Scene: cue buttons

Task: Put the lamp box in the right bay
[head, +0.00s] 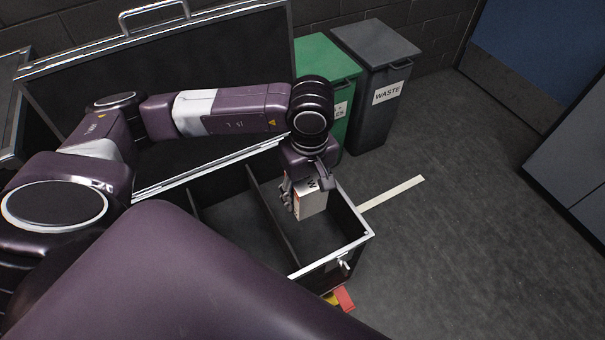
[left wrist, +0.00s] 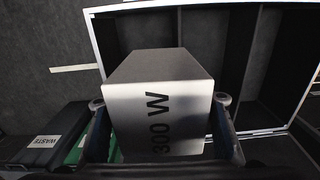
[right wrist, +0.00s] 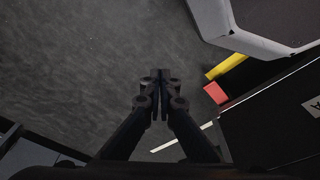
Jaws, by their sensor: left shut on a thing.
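The lamp box (head: 311,204) is a pale grey carton; the left wrist view shows it marked "300 W" (left wrist: 158,112). My left gripper (head: 307,186) is shut on it, with a finger on either side in the left wrist view (left wrist: 161,102). The box is at the right bay (head: 325,238) of the open black case, within its outline in the head view. I cannot tell whether it touches the bay floor. My right gripper (right wrist: 160,76) is shut and empty above the floor in the right wrist view.
Dividers (head: 272,219) split the case into bays; its raised lid (head: 220,65) stands behind. A green bin (head: 318,60) and a grey waste bin (head: 377,60) stand beyond. Red (head: 344,298) and yellow pieces lie by the case front.

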